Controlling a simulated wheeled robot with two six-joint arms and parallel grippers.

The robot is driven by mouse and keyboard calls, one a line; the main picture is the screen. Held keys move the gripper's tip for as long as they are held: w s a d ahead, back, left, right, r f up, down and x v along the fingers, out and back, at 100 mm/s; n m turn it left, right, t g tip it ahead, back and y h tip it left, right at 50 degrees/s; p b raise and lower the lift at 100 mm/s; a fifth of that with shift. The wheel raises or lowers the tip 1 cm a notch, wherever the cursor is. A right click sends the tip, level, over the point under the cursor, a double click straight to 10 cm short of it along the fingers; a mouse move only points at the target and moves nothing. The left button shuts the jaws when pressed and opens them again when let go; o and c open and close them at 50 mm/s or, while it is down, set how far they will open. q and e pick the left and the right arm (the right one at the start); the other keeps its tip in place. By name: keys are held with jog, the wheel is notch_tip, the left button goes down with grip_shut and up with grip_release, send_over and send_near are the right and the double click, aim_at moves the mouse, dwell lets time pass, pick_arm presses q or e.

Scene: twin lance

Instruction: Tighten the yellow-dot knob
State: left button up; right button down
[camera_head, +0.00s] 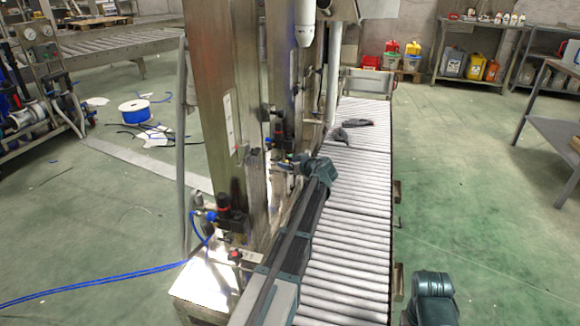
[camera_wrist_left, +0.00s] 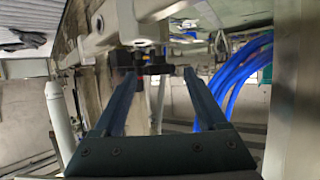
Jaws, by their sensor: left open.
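My left gripper (camera_head: 283,163) reaches from my dark arm toward the metal column of the machine. In the left wrist view its two long fingers (camera_wrist_left: 159,74) are apart, with a dark knob-like fitting (camera_wrist_left: 152,69) at or just beyond their tips. I cannot tell whether they touch it. In the head view a black fitting with a red part (camera_head: 278,137) sits just above the gripper. Another black and red fitting (camera_head: 229,207) is lower on the column. No yellow dot can be made out clearly. My right gripper is out of view; only part of that arm shows at bottom right.
A roller conveyor (camera_head: 350,220) runs along the right side of the column, with dark items (camera_head: 356,123) lying on it. Blue hoses (camera_wrist_left: 238,80) hang right of the fingers in the left wrist view. A blue cable (camera_head: 100,282) crosses the lower left. Green floor is open at right.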

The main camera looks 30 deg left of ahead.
pick_arm(q)
jog(key=shift+a, duration=0.15)
grip_shut()
dwell(0.4)
jog(key=shift+s+f, duration=0.1)
jog(key=shift+s+a+m+t+h, duration=0.1)
jog(key=shift+s+m+t+h, duration=0.05)
jog(key=shift+m+t+h, duration=0.3)
jog(key=shift+s+a+m+t+h, duration=0.1)
jog(key=shift+m+t+h, duration=0.25)
jog(key=shift+m+t, duration=0.2)
jog(key=shift+s+a+m+t+h, duration=0.1)
jog(key=shift+a+m+t+h, duration=0.15)
jog(key=shift+m+t+h, duration=0.95)
jog(key=shift+s+a+m+t+h, duration=0.15)
jog(key=shift+m+t+h, duration=0.55)
jog(key=shift+m+h, duration=1)
jog(key=shift+a+m+h, duration=0.1)
jog(key=shift+m+h, duration=0.4)
jog(key=shift+m, duration=0.1)
